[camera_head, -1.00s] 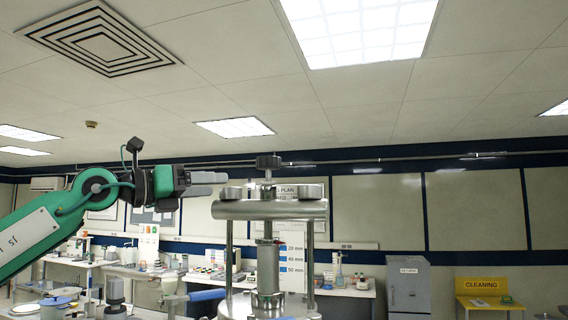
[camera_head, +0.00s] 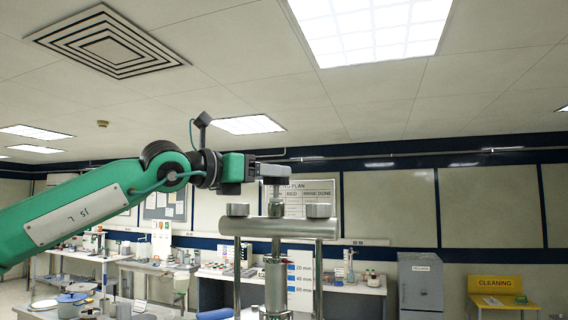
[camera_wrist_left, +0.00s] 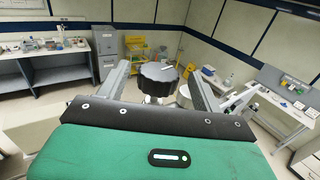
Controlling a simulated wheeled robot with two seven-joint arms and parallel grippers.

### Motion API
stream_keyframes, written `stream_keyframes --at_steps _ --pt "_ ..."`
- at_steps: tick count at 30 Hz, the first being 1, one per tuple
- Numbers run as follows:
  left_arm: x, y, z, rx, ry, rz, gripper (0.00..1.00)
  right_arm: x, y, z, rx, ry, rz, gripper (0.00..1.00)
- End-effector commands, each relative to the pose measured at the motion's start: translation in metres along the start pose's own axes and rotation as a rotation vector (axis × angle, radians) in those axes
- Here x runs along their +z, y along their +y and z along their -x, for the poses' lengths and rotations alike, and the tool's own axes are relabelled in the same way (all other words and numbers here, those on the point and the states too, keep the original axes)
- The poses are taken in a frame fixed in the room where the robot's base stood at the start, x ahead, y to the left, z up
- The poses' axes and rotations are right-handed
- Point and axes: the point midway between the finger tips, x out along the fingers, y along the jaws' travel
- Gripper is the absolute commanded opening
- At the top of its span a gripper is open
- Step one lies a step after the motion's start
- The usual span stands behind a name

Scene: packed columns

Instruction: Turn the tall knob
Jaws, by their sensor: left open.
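The tall knob (camera_wrist_left: 157,78) is black with a lobed rim and a white mark on top, seen in the left wrist view. It tops the post (camera_head: 276,198) of a metal press (camera_head: 277,227) with a steel crossbar. My left gripper (camera_wrist_left: 161,76) is open, with one finger on each side of the knob. Small gaps seem to show between fingers and knob. In the head view the left gripper (camera_head: 274,168) lies level at the top of the post, and its fingers largely hide the knob. My right gripper is not in view.
Two round caps, left (camera_head: 237,210) and right (camera_head: 318,210), stand on the crossbar below my gripper. Behind are lab benches (camera_head: 290,280), a grey cabinet (camera_head: 420,285) and a yellow cleaning stand (camera_head: 495,285). The air above the press is clear.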

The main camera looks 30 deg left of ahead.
Motion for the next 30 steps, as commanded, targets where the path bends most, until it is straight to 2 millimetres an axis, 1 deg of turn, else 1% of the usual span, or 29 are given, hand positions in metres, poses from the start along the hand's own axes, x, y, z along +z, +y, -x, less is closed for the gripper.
stream_keyframes --at_steps 1,6,9,14,22,23,27,29,30 --pt "0.004 0.0 -0.009 0.0 0.004 0.001 0.67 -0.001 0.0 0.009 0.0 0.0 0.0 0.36" --pt "0.003 0.0 -0.031 0.0 0.002 0.0 0.67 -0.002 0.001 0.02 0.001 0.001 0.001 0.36" --pt "0.002 0.0 -0.04 0.0 0.001 0.001 0.67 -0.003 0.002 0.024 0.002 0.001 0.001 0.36" --pt "0.001 0.0 -0.047 0.0 -0.001 0.0 0.67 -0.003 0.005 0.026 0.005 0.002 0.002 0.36" --pt "0.0 0.0 -0.048 0.0 -0.001 0.001 0.67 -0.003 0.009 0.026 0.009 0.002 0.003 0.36" --pt "0.0 0.0 -0.048 0.0 -0.001 0.001 0.66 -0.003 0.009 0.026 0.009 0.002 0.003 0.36" --pt "0.0 0.0 -0.047 0.0 -0.001 0.001 0.38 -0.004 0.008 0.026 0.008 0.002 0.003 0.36" --pt "0.0 0.0 -0.047 0.0 -0.001 0.001 0.26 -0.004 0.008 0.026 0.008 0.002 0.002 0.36" --pt "0.0 0.0 -0.047 0.0 -0.001 0.001 0.23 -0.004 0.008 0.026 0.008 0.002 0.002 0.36"
